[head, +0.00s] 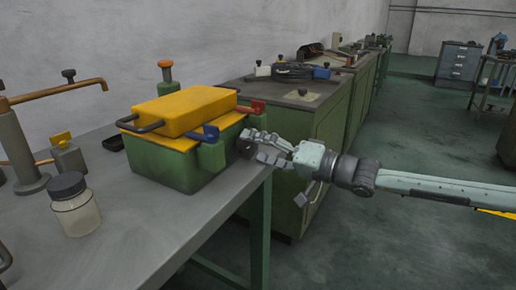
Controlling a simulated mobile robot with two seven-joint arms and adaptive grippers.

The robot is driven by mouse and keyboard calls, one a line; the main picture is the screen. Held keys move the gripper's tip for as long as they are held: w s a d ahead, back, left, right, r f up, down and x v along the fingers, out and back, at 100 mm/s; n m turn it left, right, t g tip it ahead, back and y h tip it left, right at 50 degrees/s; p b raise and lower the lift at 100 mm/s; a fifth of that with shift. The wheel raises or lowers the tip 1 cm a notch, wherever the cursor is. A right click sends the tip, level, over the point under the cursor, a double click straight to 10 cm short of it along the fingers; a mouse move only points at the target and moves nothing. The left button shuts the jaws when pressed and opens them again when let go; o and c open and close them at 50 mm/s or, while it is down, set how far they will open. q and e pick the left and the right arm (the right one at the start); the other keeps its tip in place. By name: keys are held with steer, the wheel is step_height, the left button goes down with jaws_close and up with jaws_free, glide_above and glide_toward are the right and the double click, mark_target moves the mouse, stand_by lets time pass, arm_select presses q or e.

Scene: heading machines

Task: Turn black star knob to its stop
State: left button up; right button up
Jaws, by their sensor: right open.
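A green machine box (165,160) with a yellow lid (185,110) stands on the grey bench. A dark knob (245,146), which looks like the black star knob, sits on the right end of this box, low down. Its lobes and turn angle are too small to make out. My right gripper (258,147) comes in from the right with its fingers open, pointing at the knob. The fingertips are at or very close to the knob; I cannot tell whether they touch it. My left gripper is not in view.
A red-handled lever (257,107) and a blue-handled lever (206,133) stick out just above the knob. A glass jar (75,207) and a copper-piped post (20,145) stand at the left. Green cabinets (325,128) stand behind. The bench front is clear.

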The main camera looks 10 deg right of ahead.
steer(key=v, duration=0.8)
